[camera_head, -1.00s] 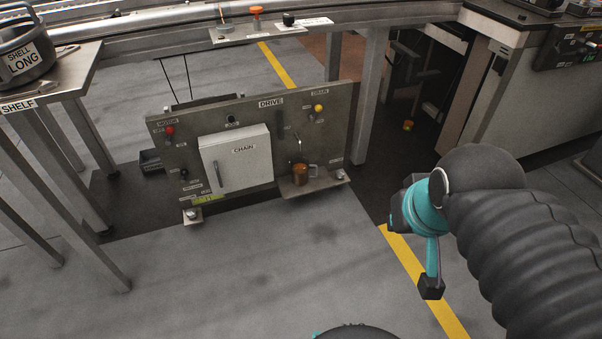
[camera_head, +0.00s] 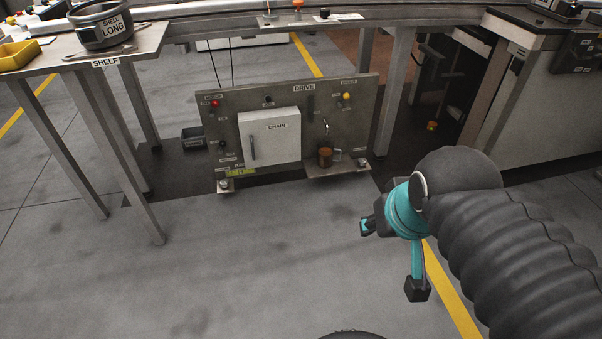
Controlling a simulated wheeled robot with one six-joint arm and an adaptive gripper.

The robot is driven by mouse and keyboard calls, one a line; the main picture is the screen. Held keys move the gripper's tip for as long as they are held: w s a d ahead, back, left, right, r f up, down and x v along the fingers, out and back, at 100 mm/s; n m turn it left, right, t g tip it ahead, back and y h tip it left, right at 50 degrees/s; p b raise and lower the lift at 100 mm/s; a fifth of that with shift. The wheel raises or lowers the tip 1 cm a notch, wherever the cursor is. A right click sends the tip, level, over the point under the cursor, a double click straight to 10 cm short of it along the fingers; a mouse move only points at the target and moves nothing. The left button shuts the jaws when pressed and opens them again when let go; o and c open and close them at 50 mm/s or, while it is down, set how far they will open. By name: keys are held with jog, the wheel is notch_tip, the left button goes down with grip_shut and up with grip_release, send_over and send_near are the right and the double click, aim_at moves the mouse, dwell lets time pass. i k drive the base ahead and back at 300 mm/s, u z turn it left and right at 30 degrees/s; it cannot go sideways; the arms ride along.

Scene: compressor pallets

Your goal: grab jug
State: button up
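The jug (camera_head: 325,157) is small and brownish-orange with a handle on its right side. It stands upright on a small ledge (camera_head: 350,167) at the lower right of the DRIVE panel (camera_head: 225,125). My gripper (camera_head: 391,259) is in front of the panel, to the right of and below the jug in the picture, well apart from it. Its two dark-tipped fingers are spread wide, with nothing seen between them. Part of the wrist is hidden behind my arm.
A white CHAIN box (camera_head: 270,138) is on the panel, left of the jug. A machine cabinet (camera_head: 545,100) is at right. The floor in front is clear.

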aim_at(325, 159)
jog(key=u, duration=0.4)
jog(key=k, duration=0.8)
jog(key=z, duration=0.55)
jog(key=i, duration=0.7)
jog(key=z, duration=0.65)
jog(key=i, duration=0.7)
jog(key=u, duration=0.8)
jog(key=i, duration=0.7)
jog(key=u, duration=0.8)
